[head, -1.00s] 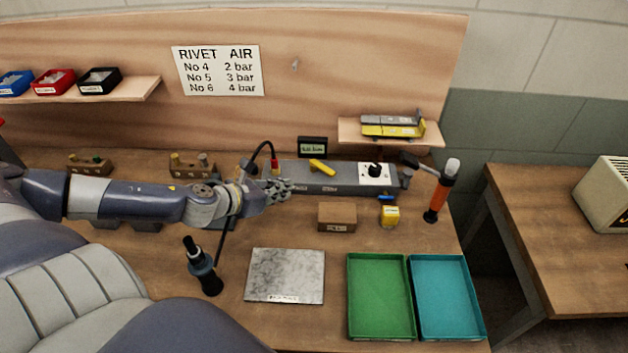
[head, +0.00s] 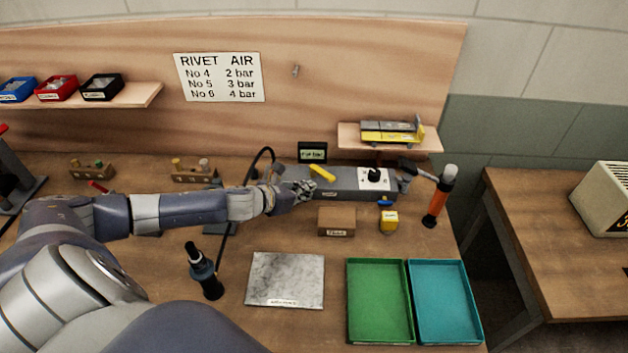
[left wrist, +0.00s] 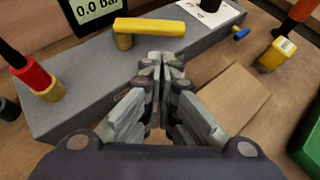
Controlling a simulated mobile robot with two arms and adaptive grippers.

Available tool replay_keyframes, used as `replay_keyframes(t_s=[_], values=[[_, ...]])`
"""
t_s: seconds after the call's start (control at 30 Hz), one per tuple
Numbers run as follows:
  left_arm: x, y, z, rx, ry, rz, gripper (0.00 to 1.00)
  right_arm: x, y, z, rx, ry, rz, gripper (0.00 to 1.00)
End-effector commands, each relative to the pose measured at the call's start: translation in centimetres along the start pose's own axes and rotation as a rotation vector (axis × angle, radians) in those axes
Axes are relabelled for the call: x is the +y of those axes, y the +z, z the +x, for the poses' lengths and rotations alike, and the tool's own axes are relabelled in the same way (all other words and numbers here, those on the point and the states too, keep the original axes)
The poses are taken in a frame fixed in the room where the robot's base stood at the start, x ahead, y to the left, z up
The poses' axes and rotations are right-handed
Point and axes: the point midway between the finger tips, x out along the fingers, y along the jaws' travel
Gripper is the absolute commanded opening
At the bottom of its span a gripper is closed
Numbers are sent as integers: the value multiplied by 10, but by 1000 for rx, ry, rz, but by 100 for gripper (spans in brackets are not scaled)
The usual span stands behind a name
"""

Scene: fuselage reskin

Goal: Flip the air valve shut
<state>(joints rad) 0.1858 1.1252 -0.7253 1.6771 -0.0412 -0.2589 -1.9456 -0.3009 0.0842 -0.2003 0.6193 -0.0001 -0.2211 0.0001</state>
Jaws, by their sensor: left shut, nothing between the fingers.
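The air valve's yellow lever (head: 322,173) sits on top of the grey air unit (head: 345,185), and it lies roughly along the unit's length. In the left wrist view the lever (left wrist: 150,27) is just beyond my fingertips, running left to right with its pivot post at its left end. My left gripper (head: 308,188) is shut and empty, close to the lever's near side; in the wrist view its fingertips (left wrist: 162,58) appear just below the lever, and I cannot tell if they touch. A display (left wrist: 95,8) behind reads 0.0 bar. My right gripper is not in view.
A brown box (head: 337,222) and a yellow item (head: 389,221) stand in front of the unit. A hose fitting (left wrist: 38,80) is at the unit's left. Green (head: 379,300) and teal (head: 446,300) trays lie at front right, beside a metal plate (head: 286,280).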

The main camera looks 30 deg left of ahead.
Motion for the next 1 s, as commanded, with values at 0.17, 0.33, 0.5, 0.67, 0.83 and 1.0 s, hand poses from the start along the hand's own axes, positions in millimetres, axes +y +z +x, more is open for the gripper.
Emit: replay_keyframes(t_s=[0.17, 0.33, 0.5, 0.67, 0.83, 1.0], values=[[1, 16, 16, -3, 2, 0, 0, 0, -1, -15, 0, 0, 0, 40], [1, 19, 26, -1, 2, 1, 0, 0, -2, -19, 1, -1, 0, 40], [0, 19, 30, -1, 1, 1, 0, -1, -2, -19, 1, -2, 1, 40], [1, 19, 30, 0, 1, 1, 0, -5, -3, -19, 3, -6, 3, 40], [0, 20, 31, -1, 4, -2, 0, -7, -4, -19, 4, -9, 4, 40], [-5, 26, 41, -3, 35, -21, 0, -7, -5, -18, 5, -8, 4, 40]])
